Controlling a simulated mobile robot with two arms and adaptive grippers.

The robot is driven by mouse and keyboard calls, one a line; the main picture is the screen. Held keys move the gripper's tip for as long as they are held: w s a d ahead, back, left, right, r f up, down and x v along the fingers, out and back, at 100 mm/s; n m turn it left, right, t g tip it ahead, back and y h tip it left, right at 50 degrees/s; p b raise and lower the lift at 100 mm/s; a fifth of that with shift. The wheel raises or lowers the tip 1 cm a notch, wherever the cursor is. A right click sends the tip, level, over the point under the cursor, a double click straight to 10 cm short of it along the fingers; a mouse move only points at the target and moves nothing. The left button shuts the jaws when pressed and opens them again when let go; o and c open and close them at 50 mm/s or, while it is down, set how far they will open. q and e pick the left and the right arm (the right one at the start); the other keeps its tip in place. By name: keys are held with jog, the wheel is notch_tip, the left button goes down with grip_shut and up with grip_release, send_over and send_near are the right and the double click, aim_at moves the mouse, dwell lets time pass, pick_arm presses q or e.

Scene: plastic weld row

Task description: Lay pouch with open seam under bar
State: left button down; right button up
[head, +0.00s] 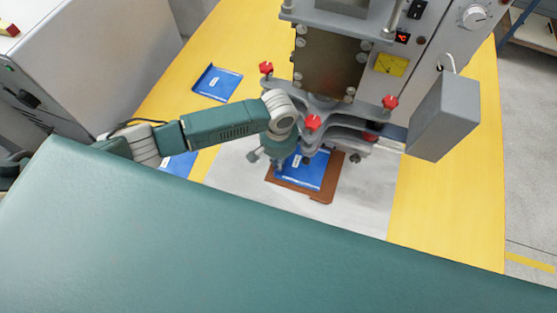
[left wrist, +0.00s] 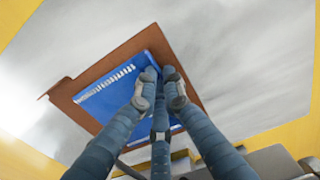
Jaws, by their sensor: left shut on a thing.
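A blue pouch (head: 309,173) with a pale stripe along one edge lies on a brown mat (head: 329,190) below the grey press head (head: 345,130). In the left wrist view, the pouch (left wrist: 112,98) lies flat within the brown mat (left wrist: 176,55), its striped edge towards the upper left. My left gripper (head: 283,160) reaches down at the pouch's left side in the head view. Its fingers (left wrist: 160,74) are shut on the pouch near one edge. The press head hides the pouch's far part in the head view, and I cannot tell how the seam lies relative to the bar. My right gripper is not in view.
Another blue pouch (head: 217,82) lies on the yellow table (head: 447,215) at the back left. A further blue pouch (head: 180,164) shows partly behind my left arm. Red knobs (head: 312,122) and a grey box (head: 443,118) stand close around the press. The pale plate (head: 365,207) is clear in front.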

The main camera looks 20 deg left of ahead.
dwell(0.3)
pick_arm(q)
jog(key=shift+f+p, duration=0.15)
jog(key=shift+p, duration=0.15)
dwell(0.3)
jog(key=c, duration=1.8)
grip_release()
